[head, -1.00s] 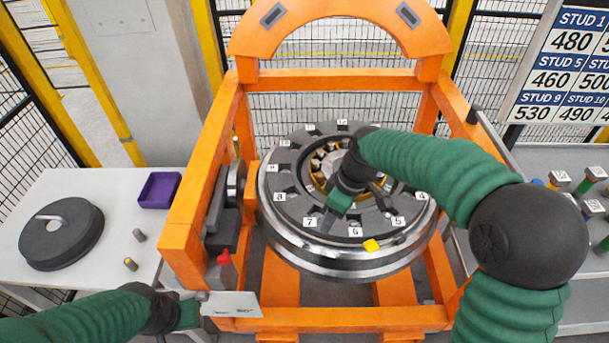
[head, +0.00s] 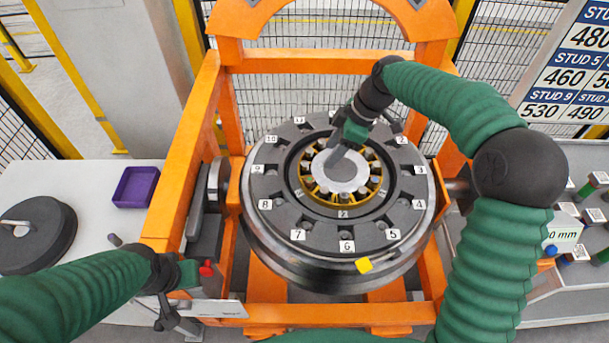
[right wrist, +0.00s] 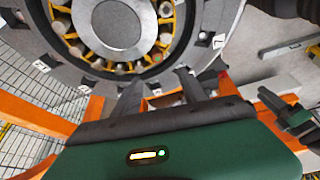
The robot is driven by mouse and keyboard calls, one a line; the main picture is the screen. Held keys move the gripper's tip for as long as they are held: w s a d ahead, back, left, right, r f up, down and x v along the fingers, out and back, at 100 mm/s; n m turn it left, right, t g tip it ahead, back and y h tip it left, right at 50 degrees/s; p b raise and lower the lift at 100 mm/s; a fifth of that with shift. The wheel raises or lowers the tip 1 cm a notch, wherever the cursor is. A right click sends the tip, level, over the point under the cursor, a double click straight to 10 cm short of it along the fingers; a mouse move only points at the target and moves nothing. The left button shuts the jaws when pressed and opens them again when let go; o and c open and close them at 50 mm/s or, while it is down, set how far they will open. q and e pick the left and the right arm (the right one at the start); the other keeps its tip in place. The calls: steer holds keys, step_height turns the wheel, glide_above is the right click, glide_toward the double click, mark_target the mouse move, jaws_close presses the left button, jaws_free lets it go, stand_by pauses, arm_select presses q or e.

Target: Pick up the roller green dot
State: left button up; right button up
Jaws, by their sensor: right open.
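The bearing (head: 343,172) sits in the middle of the numbered wheel hub, with several rollers in a yellow cage around a grey centre. In the right wrist view, a roller with a small green dot (right wrist: 157,57) shows at the bearing's lower right rim. My right gripper (right wrist: 158,88) is open, its two fingers apart and nothing between them. In the head view, my right gripper (head: 345,148) is over the back part of the bearing and hides some rollers. My left gripper (head: 180,300) is low at the frame's front left; its jaws are unclear.
The orange gantry (head: 180,165) surrounds the wheel (head: 270,228). The left table holds a purple tray (head: 135,187) and a dark round lid (head: 38,235). A shelf with studs (head: 590,215) stands at the right.

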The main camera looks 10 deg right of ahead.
glide_toward(311, 179)
steer(key=s+f, duration=0.1)
steer(key=f, duration=0.2)
steer(key=w+a+f+p, duration=0.1)
steer(key=shift+w, duration=0.1)
steer(key=a+f+p, duration=0.1)
steer(key=f, duration=0.1)
steer(key=w+a+f+p, duration=0.1)
steer(key=a+f, duration=0.1)
steer(key=shift+f, duration=0.2)
steer(key=shift+d+f, duration=0.1)
steer(key=shift+d, duration=0.25)
steer(key=shift+c, duration=0.3)
steer(key=shift+d, duration=0.1)
steer(key=c, duration=0.5)
arm_select(q)
steer(key=v, duration=0.3)
steer(key=shift+d+r, duration=0.25)
steer(key=shift+d, duration=0.15)
arm_select(e)
jaws_close()
